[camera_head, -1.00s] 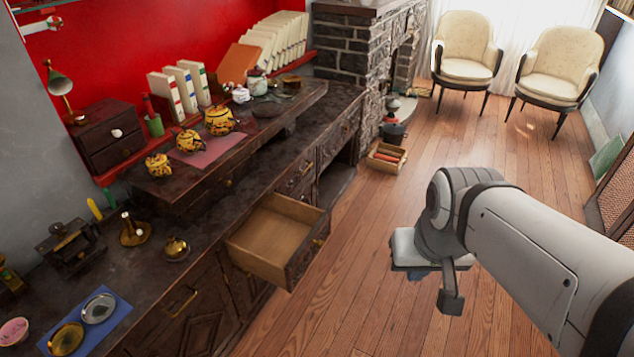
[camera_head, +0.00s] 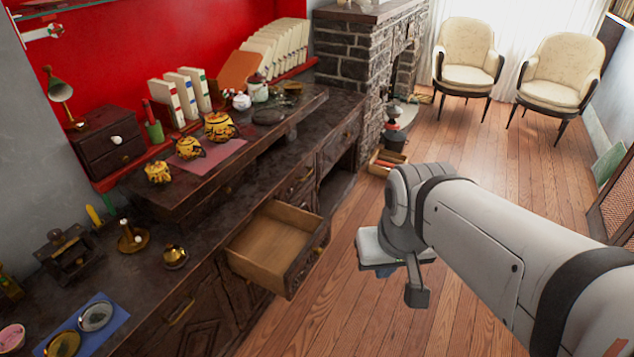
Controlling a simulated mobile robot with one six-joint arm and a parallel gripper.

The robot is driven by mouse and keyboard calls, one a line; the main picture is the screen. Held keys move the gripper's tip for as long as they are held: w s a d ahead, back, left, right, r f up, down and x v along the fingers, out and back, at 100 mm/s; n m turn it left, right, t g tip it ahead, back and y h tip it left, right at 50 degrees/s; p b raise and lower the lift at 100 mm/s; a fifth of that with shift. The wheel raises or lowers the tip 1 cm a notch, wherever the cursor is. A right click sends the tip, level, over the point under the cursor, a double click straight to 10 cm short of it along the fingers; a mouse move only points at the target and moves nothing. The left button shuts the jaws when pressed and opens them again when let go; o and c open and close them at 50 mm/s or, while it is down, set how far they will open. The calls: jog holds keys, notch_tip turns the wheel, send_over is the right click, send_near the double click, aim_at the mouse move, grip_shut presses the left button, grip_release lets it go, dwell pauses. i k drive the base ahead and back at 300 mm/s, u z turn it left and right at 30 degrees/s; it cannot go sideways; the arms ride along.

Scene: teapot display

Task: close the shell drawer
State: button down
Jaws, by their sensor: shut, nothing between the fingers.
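A wooden drawer (camera_head: 272,252) stands pulled well out of the long dark cabinet, with its pale inside empty. A small brass handle (camera_head: 317,251) is on its front; its shape is too small to make out. It is the only drawer I see open. My gripper (camera_head: 417,296) is to the right of the drawer front, apart from it, over the floor. It points downward and is shut with nothing in it. My arm comes in from the lower right. A small dark chest (camera_head: 108,148) with a white knob sits at the left and looks closed.
The long dark cabinet (camera_head: 225,210) bears yellow-black teapots (camera_head: 220,126), a brass candlestick (camera_head: 132,238) and a blue mat (camera_head: 118,318). A box (camera_head: 382,163) stands on the floor by the stone fireplace (camera_head: 346,68). The wooden floor (camera_head: 322,308) beside the drawer is clear.

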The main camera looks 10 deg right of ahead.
aim_at(279, 248)
jog(key=i, duration=0.9)
jog(key=u, duration=0.05)
